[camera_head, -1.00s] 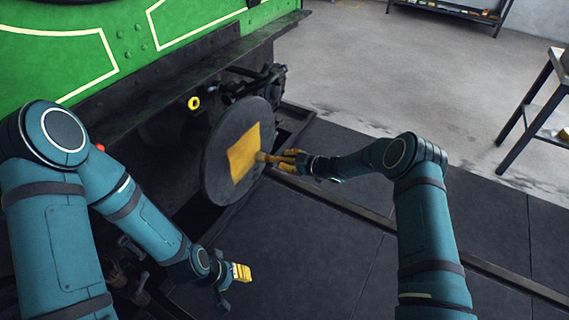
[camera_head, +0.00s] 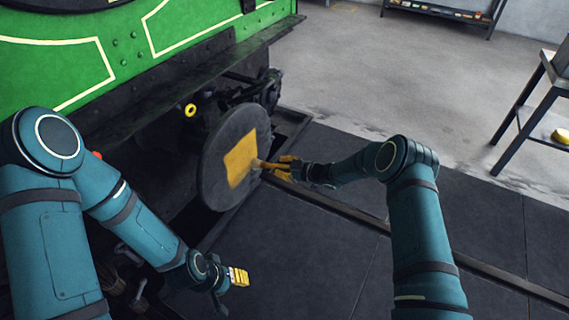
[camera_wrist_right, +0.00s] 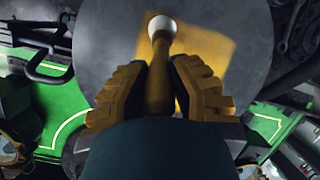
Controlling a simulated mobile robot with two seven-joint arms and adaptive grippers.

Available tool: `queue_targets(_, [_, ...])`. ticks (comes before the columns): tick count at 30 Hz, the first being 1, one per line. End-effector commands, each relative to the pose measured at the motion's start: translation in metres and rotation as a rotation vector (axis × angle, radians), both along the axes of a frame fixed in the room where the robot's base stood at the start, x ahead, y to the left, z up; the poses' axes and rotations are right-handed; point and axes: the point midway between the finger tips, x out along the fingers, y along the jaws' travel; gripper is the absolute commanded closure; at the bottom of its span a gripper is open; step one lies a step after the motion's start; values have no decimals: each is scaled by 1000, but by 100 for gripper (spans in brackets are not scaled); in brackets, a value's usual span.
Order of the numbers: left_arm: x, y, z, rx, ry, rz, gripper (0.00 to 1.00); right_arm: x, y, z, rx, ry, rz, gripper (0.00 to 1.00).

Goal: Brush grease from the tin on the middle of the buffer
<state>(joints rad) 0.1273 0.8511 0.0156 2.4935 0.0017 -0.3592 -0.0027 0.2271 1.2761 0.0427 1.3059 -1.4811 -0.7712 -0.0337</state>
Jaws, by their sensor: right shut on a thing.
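The round dark buffer (camera_head: 216,172) stands at the front of the green engine, with a yellow grease patch (camera_head: 240,156) around its middle. My right gripper (camera_head: 286,168) is shut on the brush (camera_head: 268,165) to the right of the buffer. The brush's tip is at the patch's right edge; I cannot tell whether it touches. I see no tin.
The engine's green front (camera_head: 110,50) and dark beam (camera_head: 190,80) lie above and behind the buffer. A table (camera_head: 530,115) with a yellow thing (camera_head: 561,136) on its lower shelf stands at right. A low shelf (camera_head: 440,12) is at the back. The floor between is clear.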

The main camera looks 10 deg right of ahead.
Motion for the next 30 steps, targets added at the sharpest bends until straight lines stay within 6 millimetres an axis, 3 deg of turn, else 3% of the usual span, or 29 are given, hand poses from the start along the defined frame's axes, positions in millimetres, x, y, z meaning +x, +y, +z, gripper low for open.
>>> queue_targets(30, [0, 0, 10, 0, 0, 0, 53, -46, 35, 1, 4, 0, 2, 100])
